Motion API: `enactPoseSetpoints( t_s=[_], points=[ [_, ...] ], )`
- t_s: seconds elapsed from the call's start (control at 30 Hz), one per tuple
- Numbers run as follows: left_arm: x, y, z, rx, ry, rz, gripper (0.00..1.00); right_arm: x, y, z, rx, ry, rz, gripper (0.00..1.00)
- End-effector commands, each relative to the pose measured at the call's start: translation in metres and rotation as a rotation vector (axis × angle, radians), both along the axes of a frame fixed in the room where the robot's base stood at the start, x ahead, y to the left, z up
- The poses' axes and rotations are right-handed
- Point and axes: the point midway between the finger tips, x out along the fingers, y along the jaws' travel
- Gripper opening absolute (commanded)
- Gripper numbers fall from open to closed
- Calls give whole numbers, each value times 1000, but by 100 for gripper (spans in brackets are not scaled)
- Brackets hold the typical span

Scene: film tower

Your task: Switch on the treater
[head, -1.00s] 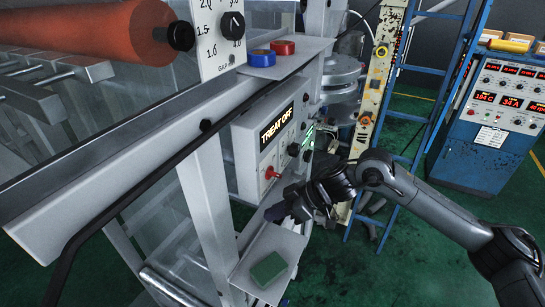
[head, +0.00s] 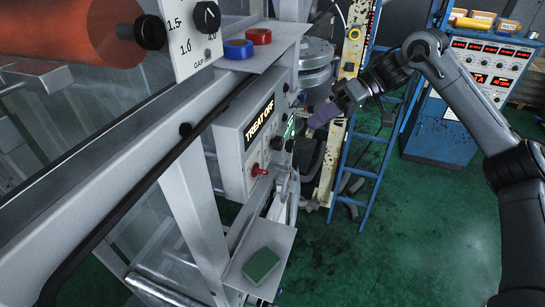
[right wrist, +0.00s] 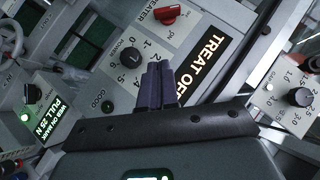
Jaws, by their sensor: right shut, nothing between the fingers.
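The treater box (head: 232,150) has a display reading "TREAT OFF" (head: 260,122). That display also shows in the right wrist view (right wrist: 203,65). A red switch (head: 257,170) sits on the box's face below the display. In the right wrist view the red switch (right wrist: 168,14) has the label "TREATER" beside it. My right gripper (head: 322,116) is shut and empty, to the right of the box and apart from the switch. Its closed purple-grey fingers show in the right wrist view (right wrist: 157,85) in front of the panel. My left gripper is not in view.
A black power knob (right wrist: 131,57) is near the fingers in the right wrist view. A shelf with a green block (head: 262,265) juts out below the box. Blue and red rolls (head: 238,49) lie above. A blue ladder (head: 372,120) and console (head: 440,130) stand behind.

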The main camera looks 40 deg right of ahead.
Motion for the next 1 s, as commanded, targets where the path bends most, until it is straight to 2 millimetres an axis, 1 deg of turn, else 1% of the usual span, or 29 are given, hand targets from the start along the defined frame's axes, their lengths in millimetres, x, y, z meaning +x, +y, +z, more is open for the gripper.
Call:
enactPoseSetpoints(
  t_s=[0.37,0.57,0.67,0.83,0.97,1.0],
  points=[
    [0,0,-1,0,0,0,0,0,0,-1,1,1,0,0],
    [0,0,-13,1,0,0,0,4,9,-10,0,0,2,0],
    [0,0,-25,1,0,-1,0,8,18,-17,-1,0,4,0],
    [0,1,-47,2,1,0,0,18,40,-33,0,2,5,0],
    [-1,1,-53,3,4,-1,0,28,60,-43,0,3,5,0],
    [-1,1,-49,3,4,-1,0,30,65,-42,-2,2,4,0]
  ],
)
